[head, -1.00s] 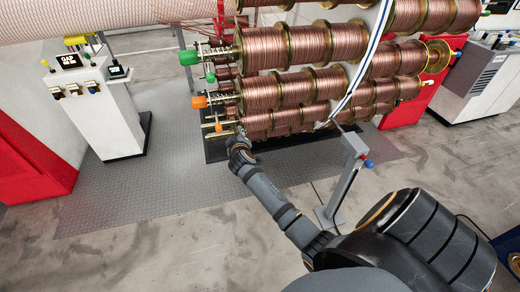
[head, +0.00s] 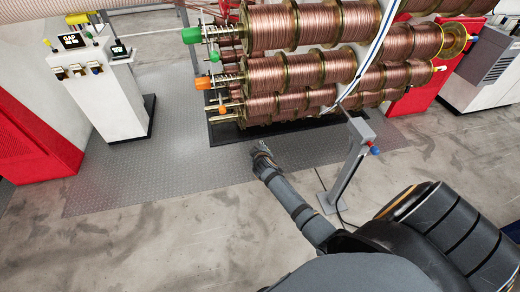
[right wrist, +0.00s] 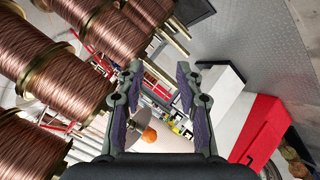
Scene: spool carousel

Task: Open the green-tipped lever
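The small green-tipped lever (head: 214,57) is at the left end of the spool carousel, just below a large green knob (head: 191,36) on a spindle end. My right gripper (head: 262,149) is below and to the right of the lever, apart from it and in front of the lowest spools. In the right wrist view my right gripper (right wrist: 160,82) is open, with nothing held between its fingertips. The green tip cannot be made out in that view. My left gripper is not in view.
Copper spools (head: 270,72) fill the carousel. An orange knob (head: 203,84) and a small orange-tipped lever (head: 222,110) sit below the green ones. A grey post (head: 350,165) stands right of my forearm. A white console (head: 105,95) stands left, with open floor between.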

